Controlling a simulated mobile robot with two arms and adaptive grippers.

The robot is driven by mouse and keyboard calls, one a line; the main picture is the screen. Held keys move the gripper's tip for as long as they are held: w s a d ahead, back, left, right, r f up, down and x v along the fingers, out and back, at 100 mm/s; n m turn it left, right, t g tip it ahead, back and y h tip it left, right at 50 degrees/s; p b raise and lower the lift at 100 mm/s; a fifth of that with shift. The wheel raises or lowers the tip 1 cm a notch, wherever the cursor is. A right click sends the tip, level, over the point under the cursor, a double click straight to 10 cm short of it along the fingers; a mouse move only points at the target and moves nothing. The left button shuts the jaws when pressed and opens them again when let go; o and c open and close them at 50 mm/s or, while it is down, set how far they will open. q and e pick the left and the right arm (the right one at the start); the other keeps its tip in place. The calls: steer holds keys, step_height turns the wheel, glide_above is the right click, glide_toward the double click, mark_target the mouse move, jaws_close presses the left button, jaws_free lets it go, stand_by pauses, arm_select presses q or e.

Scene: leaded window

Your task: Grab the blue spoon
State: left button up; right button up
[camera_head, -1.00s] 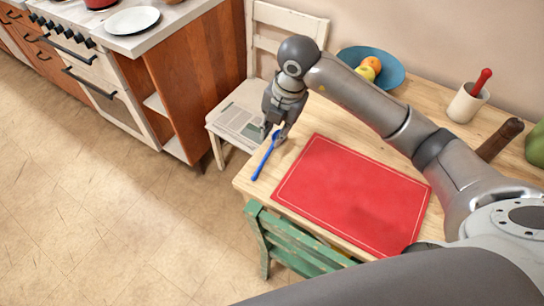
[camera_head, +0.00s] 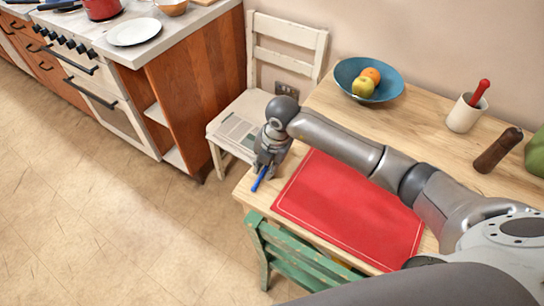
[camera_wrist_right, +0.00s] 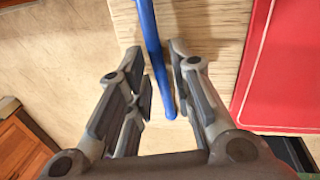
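The blue spoon (camera_head: 259,182) lies at the left end of the wooden table, beside the red placemat (camera_head: 345,210). My right gripper (camera_head: 265,168) is low over the spoon and hides part of it. In the right wrist view the spoon's blue shaft (camera_wrist_right: 150,45) runs between the two fingers of my right gripper (camera_wrist_right: 157,65). The fingers are open, with small gaps between them and the shaft. My left gripper is not in view.
A blue bowl of fruit (camera_head: 368,78), a white cup with a red-handled tool (camera_head: 466,112) and a brown mill (camera_head: 497,150) stand along the table's back. A green chair (camera_head: 290,250) is at the front. A white chair (camera_head: 240,125) stands behind the table's left end.

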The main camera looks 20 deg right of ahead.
steer(key=shift+f, duration=0.1)
steer(key=shift+c, duration=0.3)
jaws_close()
